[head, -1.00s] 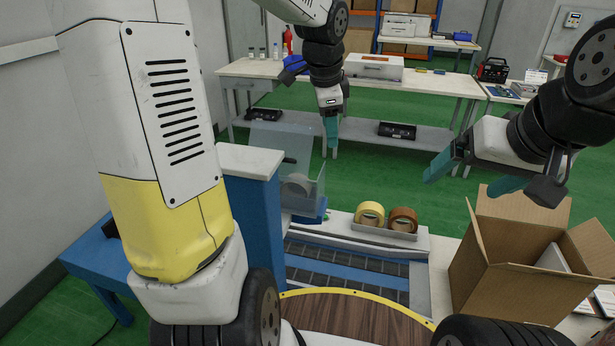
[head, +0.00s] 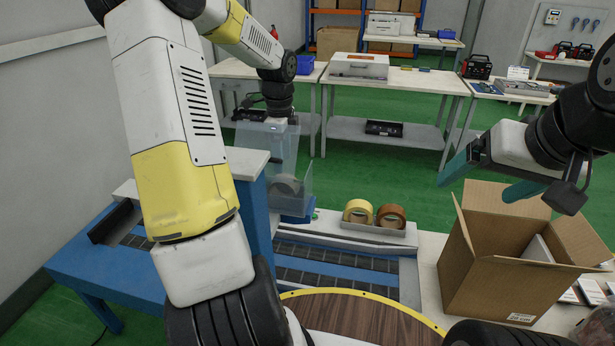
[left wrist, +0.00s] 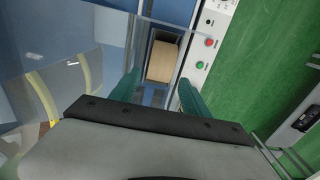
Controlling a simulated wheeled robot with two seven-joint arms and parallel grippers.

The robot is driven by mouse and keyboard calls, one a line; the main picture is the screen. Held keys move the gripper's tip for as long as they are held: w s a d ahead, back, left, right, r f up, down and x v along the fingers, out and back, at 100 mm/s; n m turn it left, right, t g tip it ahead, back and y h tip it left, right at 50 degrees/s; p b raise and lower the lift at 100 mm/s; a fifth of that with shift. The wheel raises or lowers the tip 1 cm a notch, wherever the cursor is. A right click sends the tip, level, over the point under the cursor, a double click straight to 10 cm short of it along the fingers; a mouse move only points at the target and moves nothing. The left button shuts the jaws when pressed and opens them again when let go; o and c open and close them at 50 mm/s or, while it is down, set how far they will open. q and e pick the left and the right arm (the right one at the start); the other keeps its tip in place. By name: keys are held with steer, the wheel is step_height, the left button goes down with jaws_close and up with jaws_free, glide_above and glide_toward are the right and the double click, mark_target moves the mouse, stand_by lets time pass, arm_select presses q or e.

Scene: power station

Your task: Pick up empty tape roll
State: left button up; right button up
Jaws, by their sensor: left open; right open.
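The tape roll (head: 287,186) sits in the blue machine behind a clear panel and looks pale grey in the head view. In the left wrist view the tan roll (left wrist: 162,60) lies ahead between my two green fingers, apart from them as far as I can tell. My left gripper (left wrist: 158,82) is open and empty and points at the roll. In the head view the left gripper (head: 279,127) is above and behind the clear panel, its fingertips hard to make out. My right gripper (head: 478,186) is open and empty, above the cardboard box.
The clear panel (head: 243,160) stands close beside my left gripper. Yellow and brown tape rolls (head: 374,213) stand in a tray on the machine. An open cardboard box (head: 500,270) is at the right. Red and green buttons (left wrist: 204,54) are right of the roll.

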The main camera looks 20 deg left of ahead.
arm_select(q)
step_height(320, 180, down, 8)
steer(key=shift+w+a, duration=0.1)
steer(key=shift+w, duration=0.05)
steer(key=c, duration=1.1)
